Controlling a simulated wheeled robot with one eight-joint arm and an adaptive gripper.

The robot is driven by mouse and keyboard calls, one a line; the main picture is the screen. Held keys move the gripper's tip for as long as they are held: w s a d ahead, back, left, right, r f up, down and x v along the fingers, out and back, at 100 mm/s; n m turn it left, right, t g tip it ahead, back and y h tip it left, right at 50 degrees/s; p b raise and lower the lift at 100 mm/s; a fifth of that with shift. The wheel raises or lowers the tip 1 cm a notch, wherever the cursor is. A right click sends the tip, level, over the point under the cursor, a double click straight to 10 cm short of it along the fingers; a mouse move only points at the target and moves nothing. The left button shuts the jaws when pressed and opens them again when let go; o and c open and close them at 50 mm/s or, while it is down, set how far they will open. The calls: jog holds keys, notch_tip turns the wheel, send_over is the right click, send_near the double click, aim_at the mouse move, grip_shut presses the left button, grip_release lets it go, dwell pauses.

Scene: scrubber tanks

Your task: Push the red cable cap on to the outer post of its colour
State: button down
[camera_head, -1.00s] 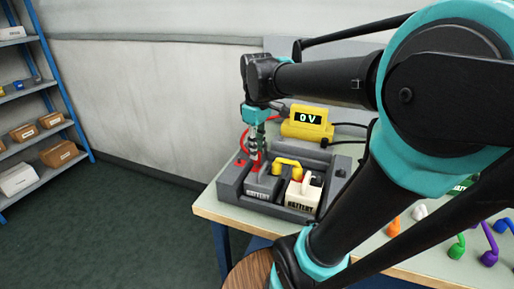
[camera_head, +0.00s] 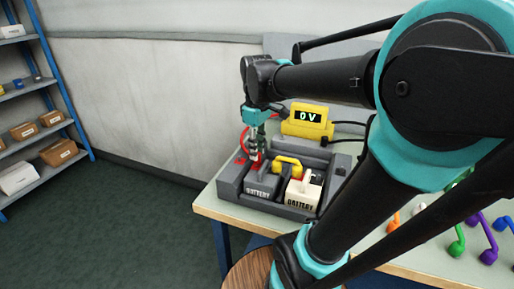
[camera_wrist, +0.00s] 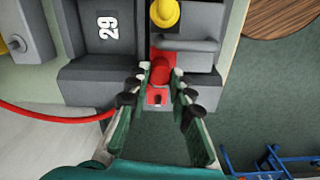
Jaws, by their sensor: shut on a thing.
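The red cable cap (camera_wrist: 160,66) is between my gripper's fingertips in the wrist view, at the outer end of the dark battery. It also shows as red at the fingertips in the head view (camera_head: 257,161). My gripper (camera_wrist: 165,85) is shut on the cap; it points down over the left end of the tray in the head view (camera_head: 252,152). The dark battery (camera_head: 261,189) stands in the left of the tray. The outer post is hidden by the cap and fingers; I cannot tell whether the cap is seated on it.
The grey tray (camera_head: 229,188) also holds a cream battery (camera_head: 302,194), with a yellow link (camera_head: 287,161) between the batteries. The yellow meter (camera_head: 307,122) behind reads 0 V. A red cable (camera_wrist: 60,117) runs left. Coloured caps, including a purple one (camera_head: 488,254), lie right.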

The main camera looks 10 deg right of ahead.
jog(key=shift+f, duration=0.25)
jog(key=shift+f, duration=0.25)
jog(key=c, duration=1.3)
grip_release()
jog(key=shift+o, duration=0.4)
jog(key=o, duration=0.4)
jog(key=shift+o, duration=0.2)
jog(key=shift+r, duration=0.1)
jog(key=shift+r, duration=4.2)
